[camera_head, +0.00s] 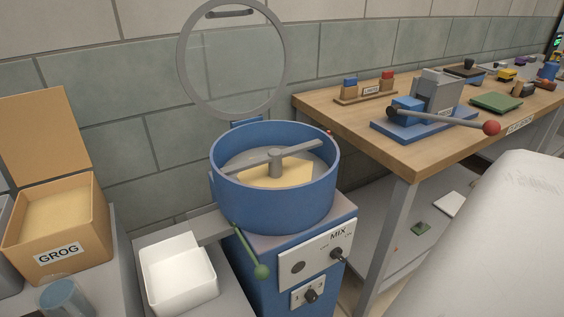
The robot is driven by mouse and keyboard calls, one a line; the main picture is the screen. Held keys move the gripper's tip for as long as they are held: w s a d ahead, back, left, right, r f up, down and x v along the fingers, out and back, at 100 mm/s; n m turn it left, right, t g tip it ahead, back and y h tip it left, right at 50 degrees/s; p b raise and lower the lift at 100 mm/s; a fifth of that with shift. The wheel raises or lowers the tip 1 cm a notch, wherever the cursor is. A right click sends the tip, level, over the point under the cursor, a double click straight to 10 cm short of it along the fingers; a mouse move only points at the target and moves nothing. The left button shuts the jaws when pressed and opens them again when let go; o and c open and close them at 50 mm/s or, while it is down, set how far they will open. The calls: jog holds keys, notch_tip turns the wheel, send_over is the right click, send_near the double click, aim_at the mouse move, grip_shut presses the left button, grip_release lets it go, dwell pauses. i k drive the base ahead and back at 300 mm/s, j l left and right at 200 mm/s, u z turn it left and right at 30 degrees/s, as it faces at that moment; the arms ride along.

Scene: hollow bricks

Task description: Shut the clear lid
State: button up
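The clear lid (238,62) is a round transparent disc with a grey rim and a dark handle (230,13) near its top. It stands raised, close to upright, at the back of the blue mixer drum (277,205), near a small blue mount. The drum's top is open. A grey paddle bar (275,162) and pale tan material (262,181) show inside it. My gripper is not in view. A large white rounded shape fills the lower right, and I cannot tell what it is.
An open GROG box (57,229) stands left. A wooden bench (410,152) with a red-knobbed lever press (424,103) stands right. The tiled wall is close behind the lid.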

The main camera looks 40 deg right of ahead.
aim_at(187, 28)
jog(key=z, duration=1.25)
jog(key=i+j+z, duration=0.1)
jog(key=j, duration=0.25)
jog(key=i+j+z, duration=0.1)
jog(key=j, duration=0.2)
jog(key=i+u, duration=0.2)
jog(key=u, duration=0.25)
jog(key=i+u, duration=0.2)
jog(key=u, duration=0.3)
